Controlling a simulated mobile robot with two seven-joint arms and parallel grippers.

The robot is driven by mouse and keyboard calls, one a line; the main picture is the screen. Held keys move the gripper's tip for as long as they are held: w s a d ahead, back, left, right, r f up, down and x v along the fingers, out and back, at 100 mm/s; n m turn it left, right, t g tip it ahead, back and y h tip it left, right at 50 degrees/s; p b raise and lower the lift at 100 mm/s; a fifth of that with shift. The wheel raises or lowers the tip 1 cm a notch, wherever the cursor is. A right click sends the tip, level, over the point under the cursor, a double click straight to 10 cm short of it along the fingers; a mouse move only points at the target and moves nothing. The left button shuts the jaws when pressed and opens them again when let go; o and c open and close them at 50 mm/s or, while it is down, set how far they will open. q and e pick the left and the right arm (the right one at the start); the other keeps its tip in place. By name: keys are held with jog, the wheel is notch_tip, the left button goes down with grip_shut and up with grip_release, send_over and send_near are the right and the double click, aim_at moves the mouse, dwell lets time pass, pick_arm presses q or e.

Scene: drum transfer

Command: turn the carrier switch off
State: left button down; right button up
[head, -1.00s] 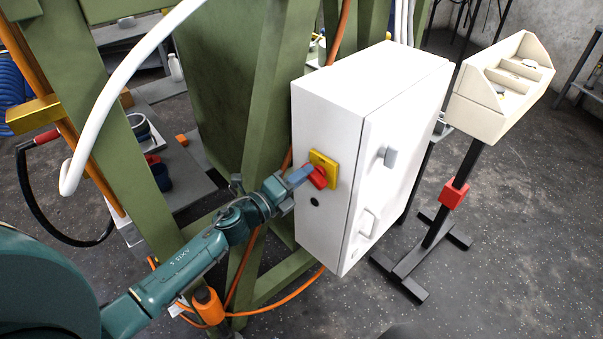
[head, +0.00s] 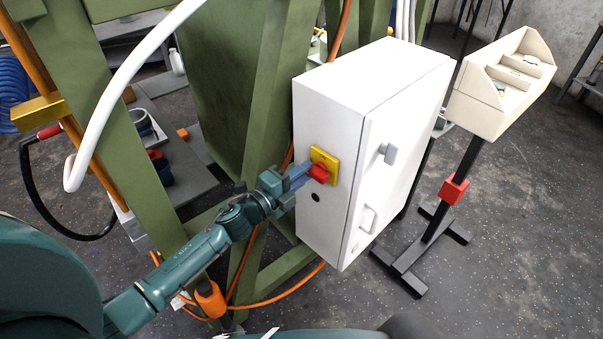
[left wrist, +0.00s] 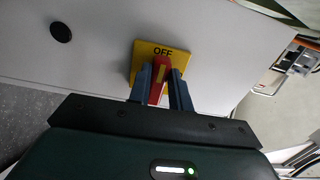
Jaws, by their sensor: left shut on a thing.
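The carrier switch is a red rotary handle (head: 319,173) on a yellow plate (head: 325,158), on the narrow side of a white cabinet (head: 312,110). In the left wrist view the red handle (left wrist: 157,92) sits between the two fingers, in front of the yellow plate (left wrist: 176,56) with "OFF" at its top edge. The handle's marked end points toward that word, slightly tilted. My left gripper (head: 306,172) is shut on the red handle; it also shows in the left wrist view (left wrist: 160,88). My right gripper is not in view.
A green steel frame (head: 262,90) stands directly left of and behind the cabinet. A cream box on a black stand (head: 490,105) is at the right. An orange cable (head: 290,292) loops on the floor below the arm. Open floor lies at front right.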

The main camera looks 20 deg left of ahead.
pick_arm(q)
jog(key=c, duration=1.3)
grip_release()
jog(key=shift+b+v, duration=0.95)
jog(key=shift+v, duration=5.65)
jog(key=s+d+f+n+g+y, duration=0.1)
jog(key=s+d+f+n+g, duration=0.1)
jog(key=n, duration=0.4)
jog(key=s+d+f+n+g+y+p, duration=0.1)
jog(key=s+d+f+n+y, duration=0.1)
jog(key=s+d+f+n, duration=0.2)
jog(key=s+d+f+n+g+y, duration=0.1)
jog(key=s+f+n, duration=0.4)
jog(key=n, duration=0.5)
jog(key=shift+s+d+f+g, duration=0.2)
jog(key=shift+s+d+g, duration=0.2)
jog(key=shift+s+d, duration=0.25)
jog(key=shift+s+d+f+g, duration=0.2)
jog(key=shift+s+d+g, duration=0.25)
jog(key=shift+d, duration=0.25)
